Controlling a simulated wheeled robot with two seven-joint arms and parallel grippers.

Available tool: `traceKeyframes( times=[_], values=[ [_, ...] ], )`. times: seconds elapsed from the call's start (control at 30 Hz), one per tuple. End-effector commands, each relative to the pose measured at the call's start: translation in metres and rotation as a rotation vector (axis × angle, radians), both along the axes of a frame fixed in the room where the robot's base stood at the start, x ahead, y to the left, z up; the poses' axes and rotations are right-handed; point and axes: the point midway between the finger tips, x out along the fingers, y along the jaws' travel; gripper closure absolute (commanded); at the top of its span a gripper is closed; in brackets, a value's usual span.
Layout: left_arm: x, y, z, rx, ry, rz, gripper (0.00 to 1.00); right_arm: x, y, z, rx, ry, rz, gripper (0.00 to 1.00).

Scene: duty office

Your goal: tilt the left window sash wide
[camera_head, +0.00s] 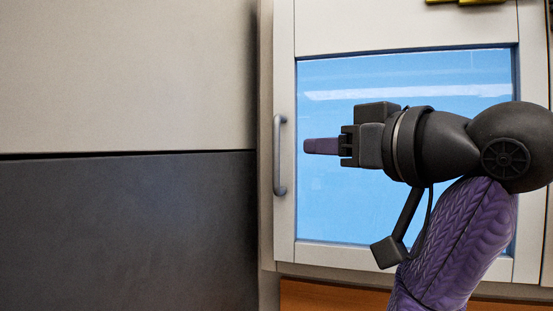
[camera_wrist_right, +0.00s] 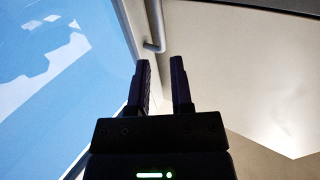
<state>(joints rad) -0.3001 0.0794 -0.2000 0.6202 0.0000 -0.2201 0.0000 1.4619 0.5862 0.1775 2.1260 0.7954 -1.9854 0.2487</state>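The window sash (camera_head: 285,220) is a white frame around a blue pane (camera_head: 340,215). It appears flush in its surround. A grey vertical bar handle (camera_head: 280,155) is on its left side. My right gripper (camera_head: 307,146) is in front of the pane, pointing left, with its fingertips a little right of the handle in the picture. In the right wrist view the gripper (camera_wrist_right: 161,64) has its two dark fingers apart with nothing between them. The handle (camera_wrist_right: 155,25) shows just beyond the fingertips, apart from them. My left gripper is not in view.
A large panel, beige above (camera_head: 125,75) and dark grey below (camera_head: 125,230), fills the left side close to the handle. A brown wooden surface (camera_head: 335,297) lies below the window. Something yellow (camera_head: 465,2) is cut off at the top edge.

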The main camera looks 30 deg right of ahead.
Motion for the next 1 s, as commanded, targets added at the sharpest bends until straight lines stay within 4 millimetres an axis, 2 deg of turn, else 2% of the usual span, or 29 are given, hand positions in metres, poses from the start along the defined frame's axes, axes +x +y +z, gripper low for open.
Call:
traceKeyframes(
  times=[0.2, 0.4, 0.7, 0.73, 0.83, 0.87, 1.0],
  values=[
    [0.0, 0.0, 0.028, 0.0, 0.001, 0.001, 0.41, 0.052, 0.007, 0.004, 0.002, 0.01, 0.003, 0.73],
    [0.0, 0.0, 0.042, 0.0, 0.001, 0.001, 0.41, 0.086, 0.011, 0.002, 0.001, 0.006, 0.002, 0.73],
    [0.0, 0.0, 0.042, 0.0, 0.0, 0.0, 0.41, 0.092, 0.011, -0.001, 0.0, 0.003, -0.001, 0.73],
    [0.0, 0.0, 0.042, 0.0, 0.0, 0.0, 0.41, 0.092, 0.011, -0.001, 0.0, 0.003, 0.0, 0.75],
    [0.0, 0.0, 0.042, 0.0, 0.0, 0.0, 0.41, 0.092, 0.011, -0.001, 0.0, 0.004, -0.001, 0.96],
    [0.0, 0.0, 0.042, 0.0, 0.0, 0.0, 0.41, 0.092, 0.011, -0.001, 0.0, 0.004, -0.001, 1.0],
    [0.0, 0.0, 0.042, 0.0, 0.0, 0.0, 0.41, 0.092, 0.011, -0.001, 0.0, 0.004, 0.0, 1.0]
  ],
)
